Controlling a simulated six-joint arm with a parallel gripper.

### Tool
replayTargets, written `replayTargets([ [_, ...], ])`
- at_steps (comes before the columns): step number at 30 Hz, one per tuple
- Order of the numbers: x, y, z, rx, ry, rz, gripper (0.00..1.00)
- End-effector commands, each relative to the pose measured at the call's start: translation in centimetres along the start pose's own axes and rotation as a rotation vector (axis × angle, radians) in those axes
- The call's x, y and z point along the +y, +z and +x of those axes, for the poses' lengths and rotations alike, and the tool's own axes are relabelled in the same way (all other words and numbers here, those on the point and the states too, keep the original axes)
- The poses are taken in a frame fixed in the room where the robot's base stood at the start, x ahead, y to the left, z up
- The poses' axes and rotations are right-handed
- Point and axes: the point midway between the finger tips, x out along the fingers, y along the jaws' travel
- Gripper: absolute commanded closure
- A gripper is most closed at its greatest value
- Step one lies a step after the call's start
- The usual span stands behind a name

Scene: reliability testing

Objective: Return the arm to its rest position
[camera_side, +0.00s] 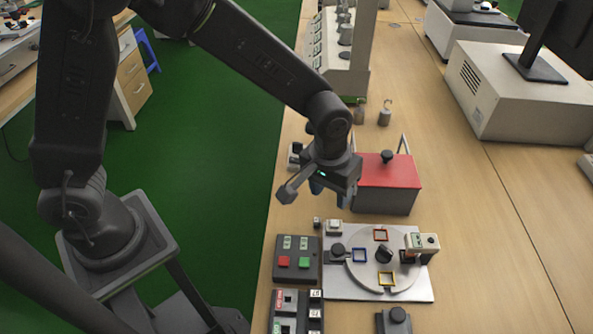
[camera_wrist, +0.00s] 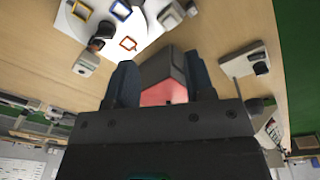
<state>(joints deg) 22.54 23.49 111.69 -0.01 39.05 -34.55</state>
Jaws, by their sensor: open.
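My gripper (camera_side: 322,190) hangs in the air in the side view, in front of and slightly left of a red-topped grey box (camera_side: 388,172). Its fingers are partly hidden behind the wrist parts in that view. In the wrist view my gripper (camera_wrist: 160,82) shows two dark fingers spread apart. The red-topped box (camera_wrist: 162,92) shows behind the gap between them, and nothing is held. My arm reaches over from the left in the side view, bent at the elbow.
Below the gripper is a plate (camera_side: 342,285) with a round disc and coloured square frames. A button box (camera_side: 297,259) stands left of it. Metal weights (camera_side: 384,115) stand behind the red-topped box. A large beige machine (camera_side: 520,90) is at the right. The table's middle right is clear.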

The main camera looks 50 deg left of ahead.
Motion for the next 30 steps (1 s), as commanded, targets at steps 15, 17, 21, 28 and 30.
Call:
replayTargets([
  [15,-12.9,5.4,-16.5,0.267,0.047,0.137,0.51],
  [17,-14.1,6.6,-17.3,0.297,0.041,0.152,0.51],
  [21,-16.2,9.1,-18.5,0.357,0.024,0.186,0.51],
  [28,-17.6,11.1,-18.9,0.399,0.005,0.214,0.51],
  [30,-17.6,11.2,-18.8,0.401,0.003,0.217,0.51],
])
